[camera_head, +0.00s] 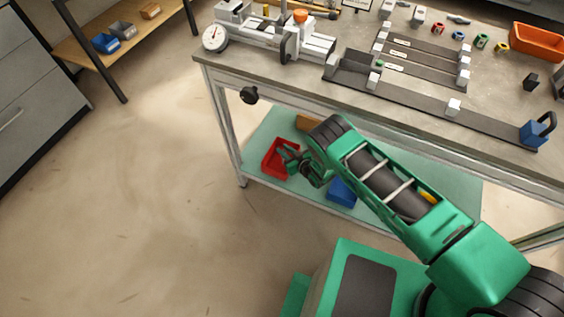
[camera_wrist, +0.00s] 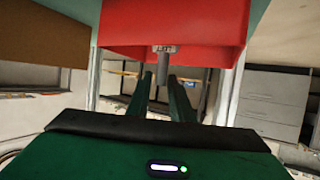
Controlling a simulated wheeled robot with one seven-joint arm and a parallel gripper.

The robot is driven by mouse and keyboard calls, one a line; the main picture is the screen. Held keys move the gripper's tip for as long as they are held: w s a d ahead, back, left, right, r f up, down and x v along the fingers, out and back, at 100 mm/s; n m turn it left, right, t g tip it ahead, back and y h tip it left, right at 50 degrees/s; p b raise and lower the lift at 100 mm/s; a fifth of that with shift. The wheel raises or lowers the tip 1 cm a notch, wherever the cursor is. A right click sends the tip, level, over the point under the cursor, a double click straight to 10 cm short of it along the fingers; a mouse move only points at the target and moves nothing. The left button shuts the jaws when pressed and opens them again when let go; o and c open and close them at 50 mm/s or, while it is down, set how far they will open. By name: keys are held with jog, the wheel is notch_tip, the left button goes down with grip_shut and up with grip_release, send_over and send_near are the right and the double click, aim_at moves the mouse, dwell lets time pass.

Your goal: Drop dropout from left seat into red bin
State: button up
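The red bin (camera_head: 268,160) stands on the lower shelf of the bench, at the left. It also fills the upper middle of the wrist view (camera_wrist: 205,25). My gripper (camera_head: 287,157) is at the bin's right side, its fingers reaching over it. In the wrist view the two dark fingers (camera_wrist: 160,75) are apart. A small grey part with a wider head and a round stem (camera_wrist: 162,68), which may be the dropout, shows between and beyond the fingertips, against the red bin. Gaps show on both sides of the stem. The bin's inside is mostly hidden.
A blue bin (camera_head: 342,192) stands right of my gripper on the green lower shelf (camera_head: 455,195). A brown box (camera_head: 303,122) is behind. The bench top (camera_head: 300,75) with the jig rails (camera_head: 430,105) overhangs the shelf. A bench leg (camera_head: 228,135) stands left of the red bin.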

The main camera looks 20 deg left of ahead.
jog(key=shift+o, duration=1.1)
jog(key=v, duration=1)
jog(key=shift+s+d, duration=0.25)
jog(key=shift+r, duration=0.1)
